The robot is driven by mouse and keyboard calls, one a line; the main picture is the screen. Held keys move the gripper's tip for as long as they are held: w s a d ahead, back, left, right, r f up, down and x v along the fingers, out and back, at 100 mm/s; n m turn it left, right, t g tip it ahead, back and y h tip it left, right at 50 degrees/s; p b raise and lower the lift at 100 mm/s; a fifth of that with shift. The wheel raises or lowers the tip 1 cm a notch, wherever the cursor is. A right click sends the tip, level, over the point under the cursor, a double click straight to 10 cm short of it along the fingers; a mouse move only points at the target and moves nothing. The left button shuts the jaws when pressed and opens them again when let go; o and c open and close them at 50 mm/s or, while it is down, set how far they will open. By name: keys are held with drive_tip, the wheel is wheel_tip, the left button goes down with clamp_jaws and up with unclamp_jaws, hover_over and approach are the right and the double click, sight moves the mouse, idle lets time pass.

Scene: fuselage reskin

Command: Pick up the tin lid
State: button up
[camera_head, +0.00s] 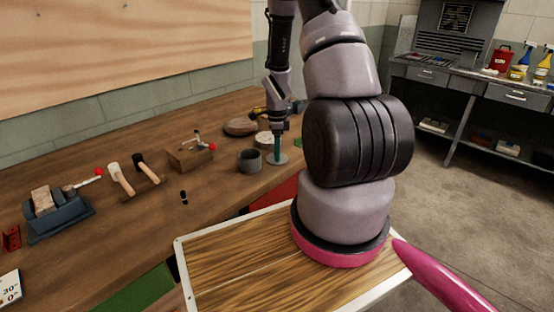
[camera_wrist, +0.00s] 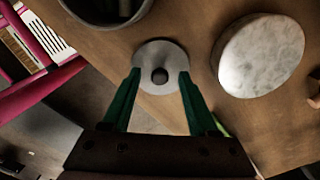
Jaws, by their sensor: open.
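The tin lid (camera_wrist: 174,55) is a round grey metal disc with a dark knob at its centre. It lies flat on the wooden workbench, and it also shows in the head view (camera_head: 283,159) beneath my gripper. My gripper (camera_wrist: 158,80) is open, with its two green fingers pointing down. In the wrist view the fingers reach over the lid's near part, one on each side of the knob. In the head view my gripper (camera_head: 277,155) stands upright over the lid. I cannot tell whether the fingertips touch the lid.
A dark grey cup (camera_head: 249,160) stands just left of the lid. A pale round stone-like disc (camera_wrist: 262,55) lies close by on the other side. The workbench edge is near the lid. A clamp block (camera_head: 190,155), mallets (camera_head: 121,180) and a vise (camera_head: 58,212) stand farther left.

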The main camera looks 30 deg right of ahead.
clamp_jaws()
